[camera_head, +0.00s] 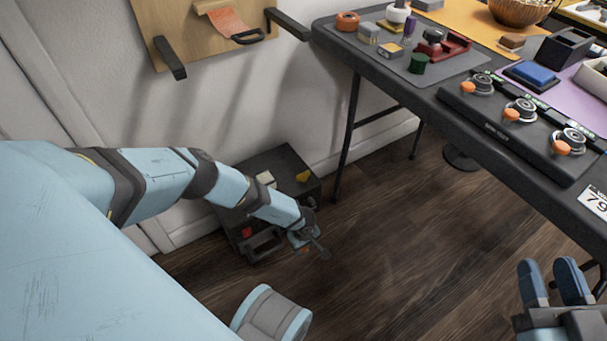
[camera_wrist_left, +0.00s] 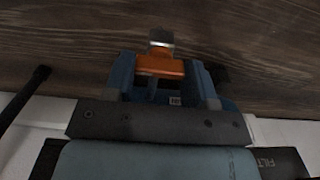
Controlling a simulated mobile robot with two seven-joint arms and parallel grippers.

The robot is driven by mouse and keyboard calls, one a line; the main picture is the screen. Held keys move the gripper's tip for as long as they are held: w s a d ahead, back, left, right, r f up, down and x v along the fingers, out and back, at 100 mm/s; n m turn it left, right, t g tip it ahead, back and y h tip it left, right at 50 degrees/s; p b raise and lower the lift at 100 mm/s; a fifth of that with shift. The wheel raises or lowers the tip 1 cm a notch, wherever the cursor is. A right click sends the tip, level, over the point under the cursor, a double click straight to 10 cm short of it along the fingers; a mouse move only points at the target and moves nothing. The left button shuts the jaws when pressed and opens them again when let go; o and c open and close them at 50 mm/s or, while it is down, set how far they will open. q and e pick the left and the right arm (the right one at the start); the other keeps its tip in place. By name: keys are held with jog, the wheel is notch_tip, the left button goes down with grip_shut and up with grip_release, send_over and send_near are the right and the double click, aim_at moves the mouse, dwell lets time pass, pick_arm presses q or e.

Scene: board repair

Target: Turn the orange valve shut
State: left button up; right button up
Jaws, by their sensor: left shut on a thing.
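My left gripper (camera_head: 312,240) is low over the floor, at the right front corner of a dark box (camera_head: 262,170). In the left wrist view, its two blue fingers (camera_wrist_left: 160,88) are shut on an orange piece (camera_wrist_left: 160,66) with a grey metal end, seemingly the orange valve's handle. What it is attached to is hidden, and its turn angle cannot be told. My right gripper (camera_head: 553,283) is at the lower right, its two fingers apart with nothing seen between them.
The dark table (camera_head: 420,92) stands at the upper right. It carries a black panel with several orange-handled knobs (camera_head: 512,115). A wooden board (camera_head: 175,22) hangs on the wall. The wooden floor (camera_head: 400,240) under the table is mostly clear.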

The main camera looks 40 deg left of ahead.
jog(key=shift+f, duration=0.1)
pick_arm(q)
jog(key=o, duration=0.9)
jog(key=shift+o, duration=0.2)
pick_arm(e)
jog(key=shift+w, duration=0.1)
pick_arm(q)
jog(key=shift+r, duration=0.25)
notch_tip(320, 180, up, 3)
jog(key=shift+f+p, duration=0.15)
jog(key=shift+p, duration=1.1)
notch_tip(320, 180, up, 6)
jog(key=p, duration=0.3)
jog(key=shift+p, duration=0.35)
notch_tip(320, 180, up, 5)
jog(key=shift+f+p, duration=0.2)
jog(key=shift+p, duration=0.9)
pick_arm(e)
jog(key=s+m, duration=0.1)
jog(key=s+a+r+m, duration=0.1)
jog(key=m, duration=0.1)
jog(key=s+a+r+m+g+h, duration=0.1)
jog(key=shift+r+m, duration=0.1)
jog(key=shift+m, duration=0.2)
